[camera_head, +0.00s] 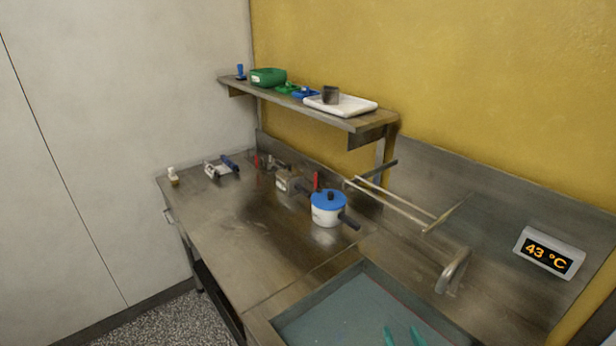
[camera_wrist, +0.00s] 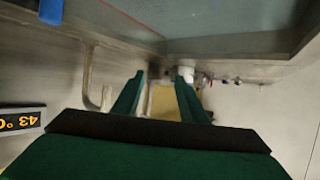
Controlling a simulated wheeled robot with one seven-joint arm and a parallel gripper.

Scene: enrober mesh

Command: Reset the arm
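My gripper (camera_head: 401,331) shows at the bottom edge of the head view as two teal fingertips over the sink basin (camera_head: 297,312). In the wrist view my gripper (camera_wrist: 160,80) has its two green fingers spread apart. Nothing is held between them; only background shows in the gap. The rest of my arm is out of the head view.
A steel counter (camera_head: 235,245) holds a white pot with a blue lid (camera_head: 327,209) and small tools. A shelf (camera_head: 356,124) stands above. A tap (camera_head: 452,271), a rod rack (camera_head: 395,203) and a 43 °C display (camera_head: 548,253) are near the basin.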

